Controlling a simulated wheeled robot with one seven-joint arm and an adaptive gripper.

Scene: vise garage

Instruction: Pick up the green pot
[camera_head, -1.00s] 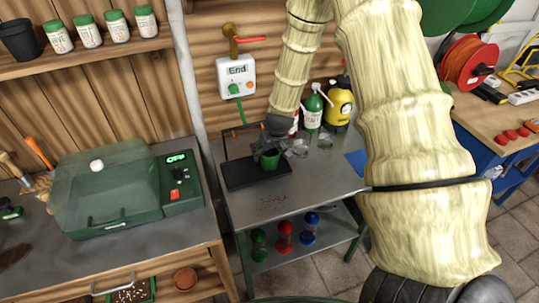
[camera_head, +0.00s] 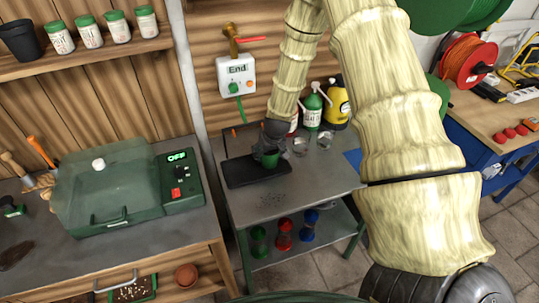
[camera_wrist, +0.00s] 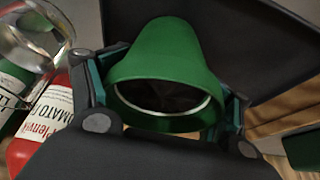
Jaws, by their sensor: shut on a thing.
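The green pot (camera_head: 270,160) is in my gripper (camera_head: 268,152), over the right part of the black tray (camera_head: 245,174) on the grey metal table. In the wrist view the green pot (camera_wrist: 165,50) sits between the two fingers of my gripper (camera_wrist: 168,108), which press on its sides. I see its rim and dark inside. In the head view, my gripper partly hides the pot. I cannot tell for certain how far it stands off the tray.
A green spray bottle (camera_head: 312,112) and a yellow sprayer (camera_head: 338,104) stand behind, with clear glasses (camera_head: 324,142) to the right. A wall box (camera_head: 236,76) reads "End". A green lidded machine (camera_head: 110,195) is at left. The table front (camera_head: 290,188) is mostly clear.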

